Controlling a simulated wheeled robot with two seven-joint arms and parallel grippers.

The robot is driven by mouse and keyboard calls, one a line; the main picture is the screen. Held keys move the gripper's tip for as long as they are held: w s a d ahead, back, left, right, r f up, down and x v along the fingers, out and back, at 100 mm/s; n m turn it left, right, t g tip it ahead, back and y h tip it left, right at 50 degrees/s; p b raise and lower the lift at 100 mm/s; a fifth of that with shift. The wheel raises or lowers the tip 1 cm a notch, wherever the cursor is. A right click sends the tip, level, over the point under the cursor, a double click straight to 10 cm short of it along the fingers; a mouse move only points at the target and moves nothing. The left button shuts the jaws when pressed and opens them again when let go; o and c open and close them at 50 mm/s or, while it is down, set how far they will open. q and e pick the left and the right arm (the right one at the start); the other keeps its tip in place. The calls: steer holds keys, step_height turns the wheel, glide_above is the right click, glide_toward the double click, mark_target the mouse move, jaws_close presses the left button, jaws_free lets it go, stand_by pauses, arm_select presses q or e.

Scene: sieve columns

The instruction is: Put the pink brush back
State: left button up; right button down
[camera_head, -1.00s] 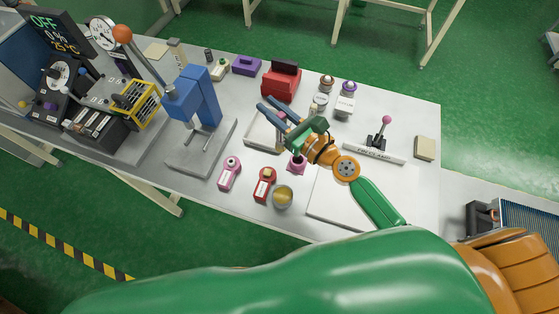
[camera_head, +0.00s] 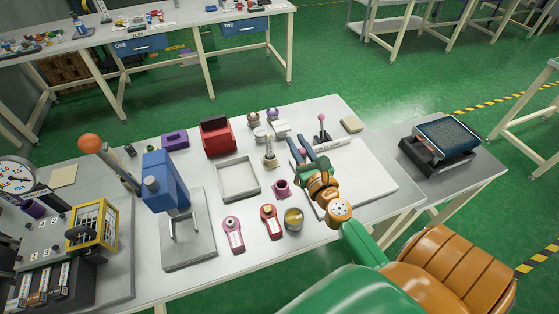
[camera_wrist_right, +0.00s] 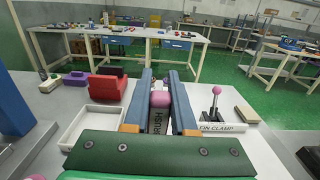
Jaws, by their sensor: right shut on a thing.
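The pink brush (camera_wrist_right: 160,98) is between the fingers of my right gripper (camera_wrist_right: 160,76) in the wrist view, with a grey part lettered BRUSH below its pink end. My right gripper (camera_head: 298,140) is shut on it; in the head view the fingers hide most of the brush. The gripper is above the left part of a white board (camera_head: 365,188), right of a shallow square tray (camera_head: 222,183). My left gripper is not in view.
A clamp with a pink knob (camera_head: 321,118) and FIN CLAMP label stands beyond the board. The board's right part is clear.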

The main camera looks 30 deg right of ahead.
steer(key=w+a+f+b, duration=0.2)
steer(key=w+f+b, duration=0.4)
steer(key=f+b, duration=0.2)
steer(key=shift+a+f, duration=0.15)
steer(key=shift+f, duration=0.6)
steer(key=c, duration=1.2)
jaws_free()
steer(key=shift+f, duration=0.1)
steer(key=o, duration=0.5)
steer(key=shift+c, duration=0.2)
steer(key=b+v, duration=0.2)
steer(key=v, duration=1)
steer(key=shift+r, duration=0.2)
